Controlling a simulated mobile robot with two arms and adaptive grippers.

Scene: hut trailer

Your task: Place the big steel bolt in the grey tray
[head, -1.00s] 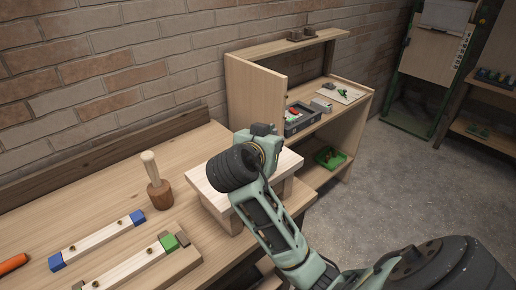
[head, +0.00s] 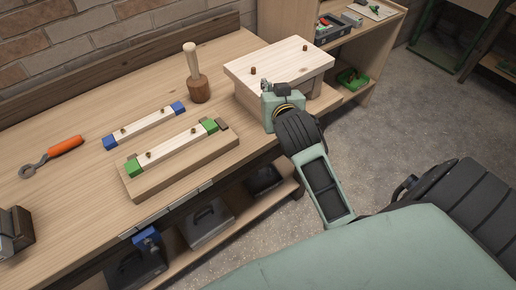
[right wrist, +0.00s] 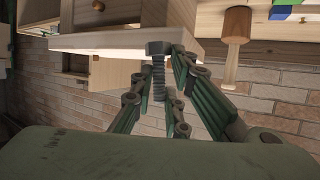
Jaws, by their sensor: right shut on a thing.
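The big steel bolt (right wrist: 158,82) shows in the right wrist view, dark, with a wide head and a threaded shank. My right gripper (right wrist: 163,74) is shut on it, with green and grey fingers on both sides. My left gripper is not in view.
On the workbench (head: 75,200) are a wooden mallet (head: 197,88), an orange-handled tool (head: 64,146), and wooden bars with blue and green ends (head: 178,145). A green tray (head: 352,78) sits on the lower shelf. Concrete floor is clear at the right.

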